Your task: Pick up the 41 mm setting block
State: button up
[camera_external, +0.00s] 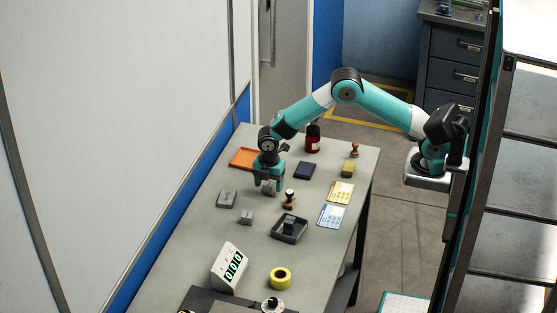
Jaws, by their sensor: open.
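My gripper (268,184) points down over the table's far left half, with its jaws open. A small grey block (269,188) shows right at its fingertips; I cannot tell whether the fingers touch it. Another small grey block (246,217) stands apart, nearer the camera. A flat grey piece (227,198) lies to the left of the gripper. A dark tray (276,233) to the lower right holds a grey block (290,226). No size marks are readable, so I cannot tell which block is the 41 mm one.
A wooden-handled stamp (290,199) stands close right of my gripper. A digital display (229,267) and yellow tape roll (280,278) are nearer the camera.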

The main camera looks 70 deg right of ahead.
jog(key=shift+f, duration=0.75)
jog(key=c, duration=1.2)
jog(key=shift+w+r, duration=0.1)
